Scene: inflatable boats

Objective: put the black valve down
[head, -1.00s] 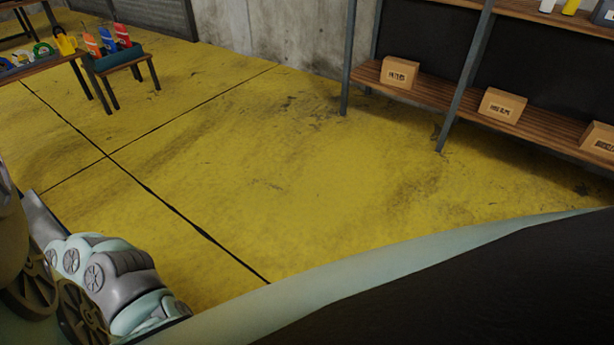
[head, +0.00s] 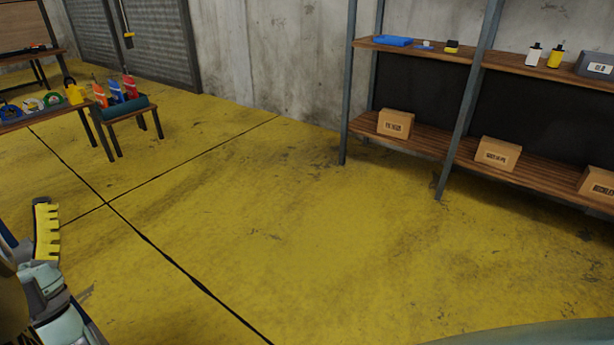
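I cannot make out a black valve in the head view. Part of my arm with my gripper (head: 48,285) shows at the lower left edge, cut off by the frame. A yellow toothed piece (head: 46,232) stands up at its end; whether it is part of the gripper or something held, I cannot tell. The fingertips cannot be made out clearly, so whether they are open or shut does not show.
A rack on the right bears a blue tray (head: 392,41), a white bottle (head: 534,55), a yellow bottle (head: 555,57) and, below, cardboard boxes (head: 396,123). A table (head: 70,117) with tape rolls and a low stand (head: 128,112) with bottles stand left. The yellow floor between is clear.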

